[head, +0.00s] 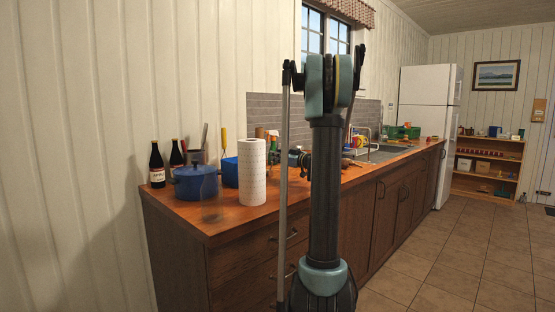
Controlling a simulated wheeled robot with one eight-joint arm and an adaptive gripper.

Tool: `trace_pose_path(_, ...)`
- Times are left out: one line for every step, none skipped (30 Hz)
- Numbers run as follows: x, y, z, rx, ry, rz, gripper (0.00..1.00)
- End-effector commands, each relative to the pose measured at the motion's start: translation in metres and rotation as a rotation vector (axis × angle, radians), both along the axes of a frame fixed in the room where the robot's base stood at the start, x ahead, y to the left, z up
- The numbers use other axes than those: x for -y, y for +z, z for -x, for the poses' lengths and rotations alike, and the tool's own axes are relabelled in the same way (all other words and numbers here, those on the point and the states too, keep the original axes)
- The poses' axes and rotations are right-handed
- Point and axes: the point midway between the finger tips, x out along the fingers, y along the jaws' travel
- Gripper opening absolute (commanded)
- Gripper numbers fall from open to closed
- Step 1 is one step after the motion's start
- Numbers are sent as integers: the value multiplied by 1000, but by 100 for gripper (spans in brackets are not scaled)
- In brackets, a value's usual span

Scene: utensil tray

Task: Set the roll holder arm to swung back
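A white paper towel roll (252,172) stands upright near the front edge of the wooden counter. I cannot make out the roll holder's arm, so its position cannot be told. My gripper (274,157) is small and dark in the head view, just right of the roll at about its upper half. I cannot tell whether it touches the roll or the holder. Its fingers are too small and dark to show whether they are open or shut. My upright arm link and a thin grey rod hide part of the counter behind.
A blue pot (195,183) stands left of the roll, with two dark bottles (157,165) behind it and a blue container (230,172) beside it. A green-topped bottle (273,143) and a sink (382,153) are farther back. The tiled floor (440,250) at right is clear.

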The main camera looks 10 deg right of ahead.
Motion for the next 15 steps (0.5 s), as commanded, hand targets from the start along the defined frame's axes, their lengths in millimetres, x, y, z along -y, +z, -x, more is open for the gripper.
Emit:
trace_pose_path(0,0,0,0,0,0,3)
trace_pose_path(0,0,0,0,0,0,0)
trace_pose_path(0,0,0,0,0,0,0)
trace_pose_path(0,0,0,0,0,0,0)
trace_pose_path(0,0,0,0,0,0,0)
trace_pose_path(0,0,0,0,0,0,0)
trace_pose_path(1,-1,1,0,0,0,0)
trace_pose_path(2,-2,2,0,-1,0,0)
trace_pose_path(4,-4,4,-1,-1,0,0)
trace_pose_path(5,-5,6,-1,-1,0,0)
trace_pose_path(6,-7,8,-1,-1,0,0)
trace_pose_path(7,-8,9,-1,-1,1,0)
trace_pose_path(7,-8,9,-1,-1,1,0)
trace_pose_path(7,-8,9,-1,-1,1,0)
trace_pose_path(7,-8,8,-1,-1,1,0)
